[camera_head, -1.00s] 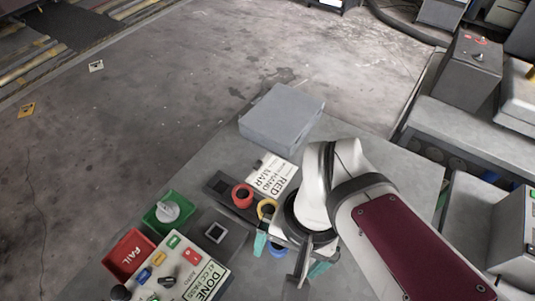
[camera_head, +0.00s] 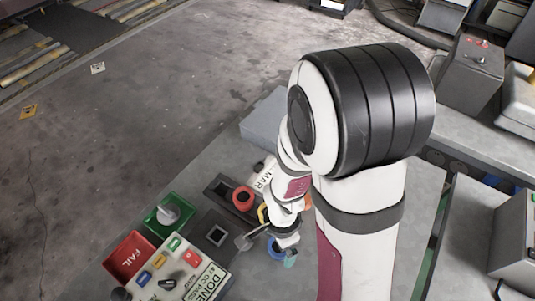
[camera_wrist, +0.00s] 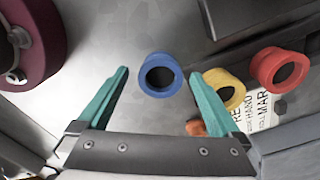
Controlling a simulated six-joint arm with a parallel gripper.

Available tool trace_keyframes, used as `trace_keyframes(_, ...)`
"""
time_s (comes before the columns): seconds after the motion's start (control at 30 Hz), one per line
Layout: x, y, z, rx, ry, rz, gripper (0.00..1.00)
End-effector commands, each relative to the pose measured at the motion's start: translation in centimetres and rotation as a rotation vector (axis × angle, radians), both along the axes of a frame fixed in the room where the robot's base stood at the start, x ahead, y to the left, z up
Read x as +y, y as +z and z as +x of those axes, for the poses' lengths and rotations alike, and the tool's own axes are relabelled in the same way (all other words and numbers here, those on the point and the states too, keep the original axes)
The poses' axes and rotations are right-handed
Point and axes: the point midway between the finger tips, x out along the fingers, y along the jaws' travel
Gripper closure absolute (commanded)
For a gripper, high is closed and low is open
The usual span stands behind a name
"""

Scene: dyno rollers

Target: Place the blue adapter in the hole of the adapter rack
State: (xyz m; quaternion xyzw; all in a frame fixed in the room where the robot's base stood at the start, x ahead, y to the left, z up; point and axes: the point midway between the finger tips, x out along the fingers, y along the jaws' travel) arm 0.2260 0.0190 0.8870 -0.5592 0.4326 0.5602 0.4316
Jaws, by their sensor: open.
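The blue adapter (camera_wrist: 160,75) is a short ring with a dark hole, on the grey table. In the wrist view it shows between the teal fingertips of my gripper (camera_wrist: 158,82), which is open and empty. I cannot tell how far above the adapter the fingers are. In the head view the blue adapter (camera_head: 274,252) is partly hidden by my gripper (camera_head: 268,240). A dark strip, seemingly the adapter rack (camera_head: 219,187), lies by the red adapter (camera_head: 243,197). The yellow adapter (camera_wrist: 223,90) is between the blue and red ones. The rack's hole is not clear.
A dark block with a square opening (camera_head: 216,235), a green tray (camera_head: 166,220), a red FAIL tray (camera_head: 130,253) and a button panel (camera_head: 180,275) stand to the left. A grey box (camera_head: 264,122) is behind, partly hidden by my arm. A printed sign (camera_wrist: 250,118) lies near the adapters.

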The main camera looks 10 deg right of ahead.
Motion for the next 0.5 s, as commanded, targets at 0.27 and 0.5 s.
trace_keyframes(0.27, 0.01, -1.69, 0.08, -0.002, 0.000, 0.001, 0.00)
trace_keyframes(0.5, 0.00, -1.65, 0.09, -0.002, 0.000, 0.001, 0.32)
